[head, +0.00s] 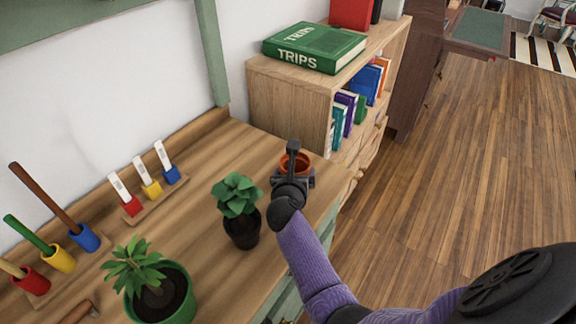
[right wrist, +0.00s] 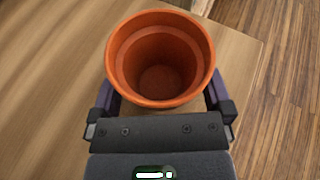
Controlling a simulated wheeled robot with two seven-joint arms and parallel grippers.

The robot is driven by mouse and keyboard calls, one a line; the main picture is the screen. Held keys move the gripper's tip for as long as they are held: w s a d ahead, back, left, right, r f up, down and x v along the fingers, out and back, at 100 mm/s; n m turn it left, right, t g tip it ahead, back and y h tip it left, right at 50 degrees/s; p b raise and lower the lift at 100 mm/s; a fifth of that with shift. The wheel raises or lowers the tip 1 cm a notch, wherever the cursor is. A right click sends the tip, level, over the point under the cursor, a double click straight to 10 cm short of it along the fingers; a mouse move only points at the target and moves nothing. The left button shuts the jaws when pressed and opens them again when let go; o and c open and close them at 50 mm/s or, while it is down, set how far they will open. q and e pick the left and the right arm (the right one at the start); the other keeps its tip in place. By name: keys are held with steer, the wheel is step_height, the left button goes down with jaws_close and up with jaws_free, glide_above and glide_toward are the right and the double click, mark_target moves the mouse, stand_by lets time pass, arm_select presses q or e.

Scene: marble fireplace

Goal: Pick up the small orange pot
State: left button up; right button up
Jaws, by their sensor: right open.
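The small orange pot (head: 302,160) stands on the wooden table near its right corner, partly hidden behind my right gripper (head: 293,172). In the right wrist view the pot (right wrist: 160,85) is seen from above, empty and upright, its round rim wide open. My right gripper (right wrist: 160,100) is open, with one finger on each side of the near part of the pot. I cannot tell whether either finger touches it. My left gripper is not in view.
A dark pot with a leafy plant (head: 238,200) stands just left of my right gripper. A green pot with a plant (head: 165,295) is nearer the front. A wooden bookshelf (head: 290,92) stands beyond the table's end.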

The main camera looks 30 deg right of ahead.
steer(key=shift+w+d, duration=0.15)
steer(key=shift+w, duration=0.05)
steer(key=shift+s+r, duration=0.15)
steer(key=shift+s, duration=0.15)
steer(key=shift+s+a, duration=0.1)
steer(key=shift+a, duration=0.1)
steer(key=shift+c, duration=1.2)
steer(key=c, duration=0.7)
